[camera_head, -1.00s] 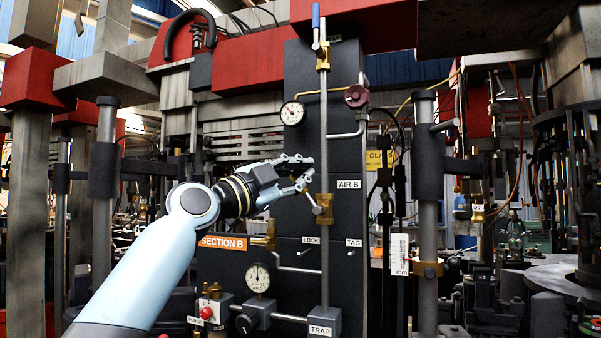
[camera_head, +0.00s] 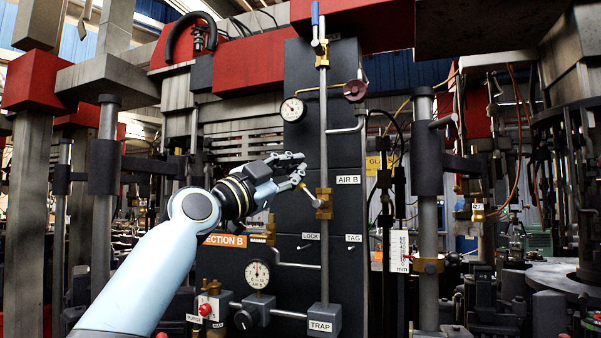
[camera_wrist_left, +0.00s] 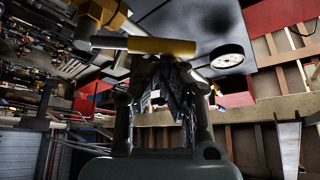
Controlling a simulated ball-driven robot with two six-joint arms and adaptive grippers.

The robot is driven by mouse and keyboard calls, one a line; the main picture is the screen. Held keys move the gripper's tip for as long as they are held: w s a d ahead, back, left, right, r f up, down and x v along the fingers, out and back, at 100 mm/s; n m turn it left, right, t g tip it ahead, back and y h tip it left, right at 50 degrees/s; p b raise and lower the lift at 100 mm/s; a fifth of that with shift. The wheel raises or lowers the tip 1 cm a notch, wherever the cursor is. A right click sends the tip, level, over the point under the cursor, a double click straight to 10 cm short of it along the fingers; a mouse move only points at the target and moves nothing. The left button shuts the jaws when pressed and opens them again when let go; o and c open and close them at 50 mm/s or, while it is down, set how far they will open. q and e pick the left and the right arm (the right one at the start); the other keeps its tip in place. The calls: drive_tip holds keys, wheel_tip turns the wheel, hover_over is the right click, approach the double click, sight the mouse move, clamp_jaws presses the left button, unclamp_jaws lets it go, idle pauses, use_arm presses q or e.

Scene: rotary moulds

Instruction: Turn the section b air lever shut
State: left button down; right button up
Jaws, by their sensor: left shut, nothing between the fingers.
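The section B air lever (camera_head: 311,196) sits on a brass valve (camera_head: 324,206) on the vertical pipe, below the AIR B label (camera_head: 348,180). Its arm slants up and left from the valve, and its far end is partly hidden by my left gripper (camera_head: 300,171). In the left wrist view a yellow bar (camera_wrist_left: 160,46), which looks like the lever's grip, lies across just beyond my fingers. The left gripper is shut with nothing between its fingers, close beside the lever; whether they touch I cannot tell. My right gripper is not in view.
The dark panel carries a gauge (camera_head: 292,109), a red-brown knob (camera_head: 354,90) and a blue-handled lever (camera_head: 315,14) above. Below are LOCK and TAG pegs, a second gauge (camera_head: 257,274), a red button (camera_head: 206,309) and the TRAP block (camera_head: 324,319). A thick post (camera_head: 428,200) stands to the right.

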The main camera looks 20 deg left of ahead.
use_arm(q)
drive_tip(key=shift+a+f+n+t+y+b, duration=0.5)
drive_tip(key=shift+f+n+y+b, duration=0.2)
drive_tip(key=shift+n, duration=0.75)
drive_tip(key=shift+a+f+n+t+y+b, duration=0.45)
drive_tip(key=shift+a+f+n+y+b, duration=0.3)
drive_tip(key=shift+n, duration=0.65)
drive_tip(key=shift+a+f+n+t+y+b, duration=0.5)
drive_tip(key=shift+f+n+y, duration=0.3)
drive_tip(key=shift+n, duration=0.65)
